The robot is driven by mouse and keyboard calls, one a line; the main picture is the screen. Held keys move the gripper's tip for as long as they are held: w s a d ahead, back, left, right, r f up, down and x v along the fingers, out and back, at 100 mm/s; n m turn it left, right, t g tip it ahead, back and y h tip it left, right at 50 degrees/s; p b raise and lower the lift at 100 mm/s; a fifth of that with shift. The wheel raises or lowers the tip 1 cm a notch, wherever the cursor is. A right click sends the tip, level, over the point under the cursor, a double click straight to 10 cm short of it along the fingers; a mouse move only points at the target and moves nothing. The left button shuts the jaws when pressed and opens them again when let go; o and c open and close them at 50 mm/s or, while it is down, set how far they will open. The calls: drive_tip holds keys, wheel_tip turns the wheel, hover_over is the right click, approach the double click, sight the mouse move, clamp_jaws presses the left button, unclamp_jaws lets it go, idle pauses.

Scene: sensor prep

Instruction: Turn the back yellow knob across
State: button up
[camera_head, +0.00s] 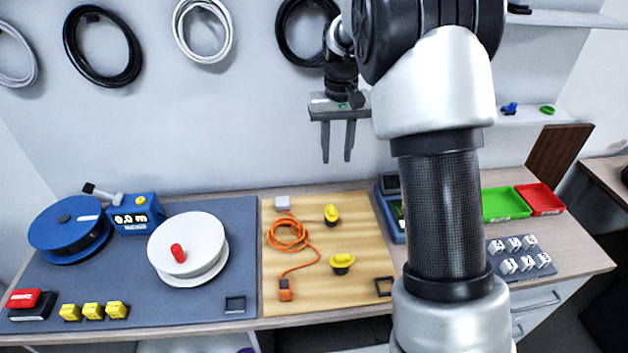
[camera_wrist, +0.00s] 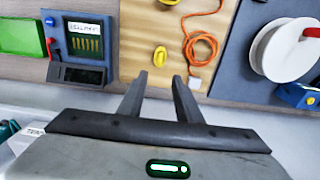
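The back yellow knob (camera_head: 331,214) sits on the wooden board (camera_head: 356,219), and its raised grip looks lengthwise, front to back. It also shows in the wrist view (camera_wrist: 160,56), just beyond my fingertips. A front yellow knob (camera_head: 342,262) sits nearer the table's front edge, its grip looking more crosswise; only its edge shows in the wrist view (camera_wrist: 168,2). My gripper (camera_head: 337,158) is open and empty, fingers pointing down, above and behind the back knob. Both fingers show apart in the wrist view (camera_wrist: 160,77). Nothing touches the knob.
An orange cable (camera_head: 289,235) lies on the board left of the knobs. A blue device (camera_head: 390,208) stands right of the board. A white reel (camera_head: 188,247) and blue reel (camera_head: 70,228) stand on the grey mat at left. The wall is close behind my gripper.

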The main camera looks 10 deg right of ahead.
sight(331, 208)
drive_tip(key=f, duration=1.2)
drive_tip(key=w+f+p, duration=0.1)
drive_tip(key=f, duration=0.5)
drive_tip(key=shift+a+f, duration=0.15)
drive_tip(key=shift+f, duration=0.1)
drive_tip(key=shift+c, duration=0.2)
clamp_jaws()
